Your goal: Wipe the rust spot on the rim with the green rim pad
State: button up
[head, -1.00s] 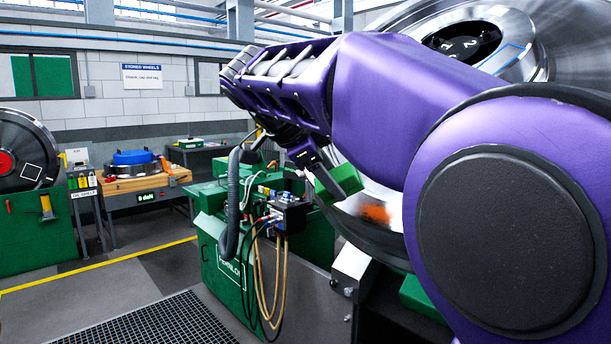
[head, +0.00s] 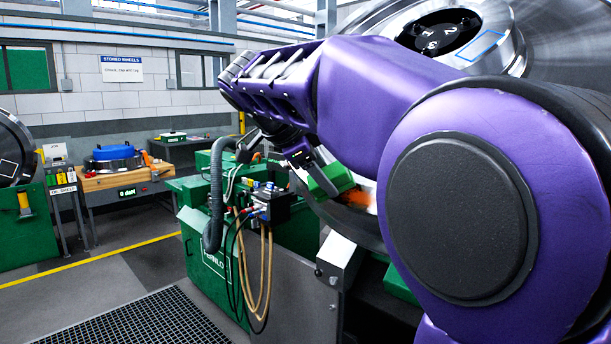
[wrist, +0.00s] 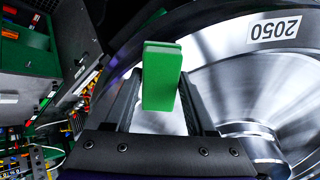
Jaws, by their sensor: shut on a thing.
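My gripper (head: 318,178) is shut on the green rim pad (head: 334,179), which sticks out past the fingertips toward the wheel. In the wrist view the pad (wrist: 162,78) stands between the two dark fingers, in front of the shiny wheel. The rust spot (head: 359,198) is an orange, smeared patch on the rim just right of and below the pad in the head view, partly hidden by it. I cannot tell whether the pad touches the rim. The large steel wheel (head: 565,45) is partly behind my arm. The rust spot does not show in the wrist view.
A green machine (head: 205,262) with a black valve block (head: 270,203), looped hoses and a grey conduit stands left of the wheel, close to my gripper. A grey bracket (head: 338,258) sits below the rim. A workbench (head: 125,180) is farther left. The floor in front has a grating (head: 150,322).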

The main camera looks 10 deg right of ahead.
jog(key=shift+b+x, duration=0.7)
jog(key=shift+x, duration=0.3)
jog(key=shift+s+d, duration=0.1)
